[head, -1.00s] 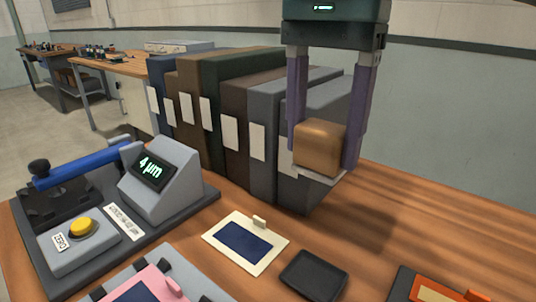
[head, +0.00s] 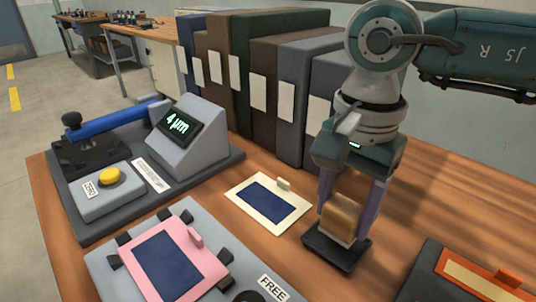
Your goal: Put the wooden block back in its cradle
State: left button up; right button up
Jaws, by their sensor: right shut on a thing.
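The wooden block (head: 341,218) is a small tan-brown block between the two purple fingers of my right gripper (head: 347,205). The gripper points down and is shut on the block. The block is at the black shallow tray (head: 337,254), the only cradle-like holder in view, with its lower part at or just above the tray. I cannot tell whether it touches the tray floor. My left gripper is not in view.
A cream frame with a dark blue panel (head: 268,203) lies left of the tray. A pink frame (head: 172,259) sits on a grey fixture at the front. A gauge reading 4 µm (head: 191,139) stands at left. Several binders (head: 263,60) stand behind. An orange frame (head: 482,277) lies at front right.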

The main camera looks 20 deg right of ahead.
aim_at(345, 205)
notch_tip(345, 205, down, 2)
jog(key=shift+f, duration=0.1)
jog(key=shift+f+b, duration=0.15)
jog(key=shift+b, duration=0.15)
jog(key=o, duration=1.3)
jog(key=shift+r+p, duration=0.3)
jog(key=shift+r, duration=0.15)
notch_tip(345, 205, up, 12)
jog(key=shift+f+p, duration=0.25)
jog(key=shift+p, duration=0.35)
